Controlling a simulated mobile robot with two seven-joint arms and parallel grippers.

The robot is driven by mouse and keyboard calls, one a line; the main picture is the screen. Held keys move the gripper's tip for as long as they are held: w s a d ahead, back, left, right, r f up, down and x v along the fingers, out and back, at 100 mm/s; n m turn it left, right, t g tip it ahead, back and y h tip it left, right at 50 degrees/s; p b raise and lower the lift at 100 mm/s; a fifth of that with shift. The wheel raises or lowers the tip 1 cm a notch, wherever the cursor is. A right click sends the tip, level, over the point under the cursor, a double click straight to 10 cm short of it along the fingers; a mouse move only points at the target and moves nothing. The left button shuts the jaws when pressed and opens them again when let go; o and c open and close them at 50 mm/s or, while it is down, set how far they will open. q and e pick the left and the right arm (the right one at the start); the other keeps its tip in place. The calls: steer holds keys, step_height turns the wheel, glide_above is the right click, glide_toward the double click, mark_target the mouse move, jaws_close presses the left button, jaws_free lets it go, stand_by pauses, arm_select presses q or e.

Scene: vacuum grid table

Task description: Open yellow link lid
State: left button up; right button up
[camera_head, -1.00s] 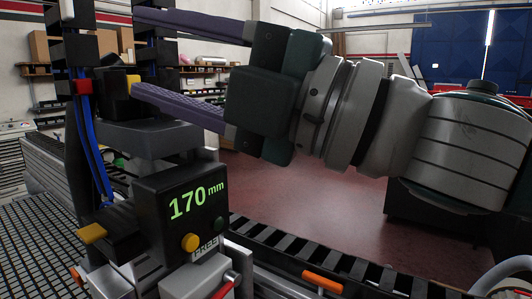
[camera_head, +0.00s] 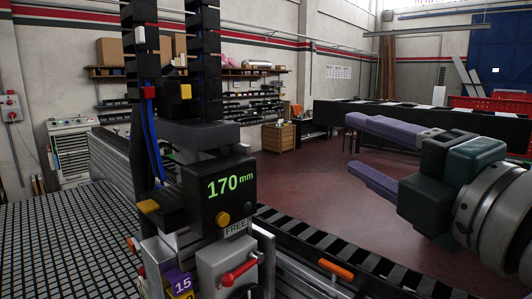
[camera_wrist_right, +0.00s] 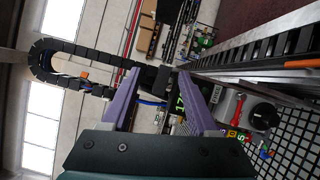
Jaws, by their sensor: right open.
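A small yellow link lid (camera_head: 185,91) sits on the right black cable chain (camera_head: 205,60), above the dark grey block of the machine. I cannot tell whether it is open or shut. A red link (camera_head: 148,92) is on the left chain beside it. My right gripper (camera_head: 351,142) has purple fingers, spread apart and empty, well to the right of the chains. In the right wrist view its open fingers (camera_wrist_right: 160,90) point towards the machine, and the yellow lid cannot be made out there. My left gripper is not in view.
The machine head (camera_head: 219,190) shows 170 mm and has a yellow knob. A red lever (camera_head: 238,271) is below it, and a yellow tab (camera_head: 148,206) sticks out left. The black grid table (camera_head: 60,250) fills the lower left. Open air separates gripper and chains.

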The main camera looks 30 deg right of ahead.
steer(key=shift+s+d+f+g+h, duration=0.3)
steer(key=shift+s+d+f+h, duration=0.2)
steer(key=shift+s+d, duration=0.25)
steer(key=shift+w, duration=0.1)
